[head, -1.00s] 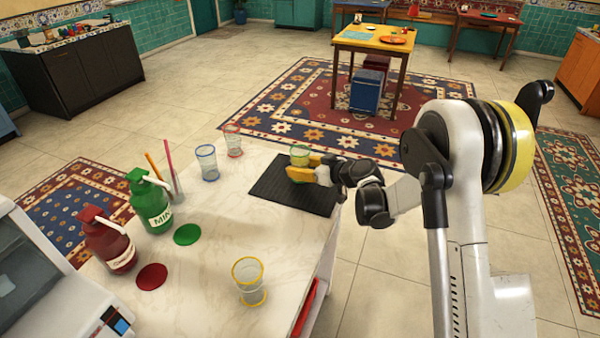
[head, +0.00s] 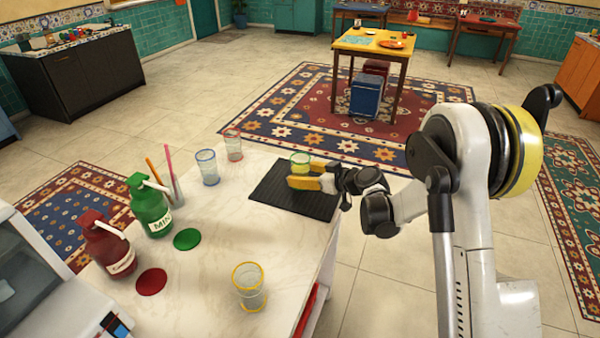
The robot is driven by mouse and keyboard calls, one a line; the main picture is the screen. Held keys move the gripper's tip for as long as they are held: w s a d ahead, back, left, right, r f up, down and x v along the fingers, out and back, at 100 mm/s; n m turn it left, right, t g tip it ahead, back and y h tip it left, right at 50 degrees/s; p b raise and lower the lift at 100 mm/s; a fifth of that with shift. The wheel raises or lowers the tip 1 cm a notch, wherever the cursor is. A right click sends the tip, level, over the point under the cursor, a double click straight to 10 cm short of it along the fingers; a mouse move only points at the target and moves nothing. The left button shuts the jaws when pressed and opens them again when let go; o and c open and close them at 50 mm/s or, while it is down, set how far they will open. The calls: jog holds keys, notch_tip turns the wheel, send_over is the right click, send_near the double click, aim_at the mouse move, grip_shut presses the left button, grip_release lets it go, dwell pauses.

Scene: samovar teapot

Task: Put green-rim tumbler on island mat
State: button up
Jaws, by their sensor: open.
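The green-rim tumbler (head: 300,160) stands upright at the far edge of the black island mat (head: 272,195), on the white countertop. Its lower part is partly hidden behind my gripper. My gripper (head: 291,176), with yellow fingers, is open. It sits low over the mat, right beside the tumbler on its near side. I cannot tell whether the fingers touch the glass.
A blue-rim tumbler (head: 208,168) and a red-rim tumbler (head: 233,146) stand left of the mat. A yellow-rim tumbler (head: 249,287) stands near the front. A green bottle (head: 150,208) and a red bottle (head: 107,247) stand at left. The counter's middle is clear.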

jog(key=p+v, duration=0.2)
jog(key=v, duration=0.8)
jog(key=shift+s+d+r, duration=0.1)
jog(key=shift+d, duration=0.05)
jog(key=s+d+r+m+g+h, duration=0.1)
jog(key=s+d+r+m+h, duration=0.1)
jog(key=s+r, duration=0.4)
jog(key=s+d+r+m+h, duration=0.25)
jog(key=s+r, duration=0.25)
jog(key=s, duration=0.3)
jog(key=s+d+m+h, duration=0.2)
jog(key=s+d, duration=0.2)
jog(key=s, duration=0.5)
jog(key=s+d+m+h, duration=0.3)
jog(key=s+d, duration=0.2)
jog(key=s, duration=0.4)
jog(key=shift+r+g, duration=0.3)
jog(key=shift+g, duration=0.1)
jog(key=shift+a+h, duration=0.1)
jog(key=shift+h, duration=0.15)
